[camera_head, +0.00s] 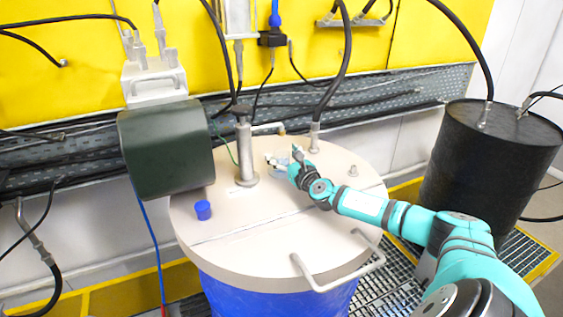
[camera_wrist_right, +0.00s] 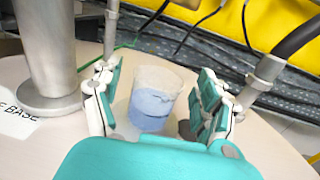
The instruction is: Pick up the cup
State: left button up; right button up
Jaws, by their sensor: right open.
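The cup (camera_wrist_right: 155,97) is clear and holds a pale blue content. It stands upright on the round beige drum lid (camera_head: 225,245). In the right wrist view it sits between the two spread fingers of my right gripper (camera_wrist_right: 160,105), with gaps on both sides. In the head view my right gripper (camera_head: 292,163) is small at the middle of the lid, and the cup (camera_head: 278,160) shows only partly beside it. My left gripper is not in view.
A blue cap (camera_head: 203,210) is on the lid. A handle (camera_head: 340,275) is at its front right. A black drum (camera_head: 490,155) stands at right. Hoses hang behind.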

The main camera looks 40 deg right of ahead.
jog(key=c, duration=1.4)
jog(key=shift+r, duration=0.15)
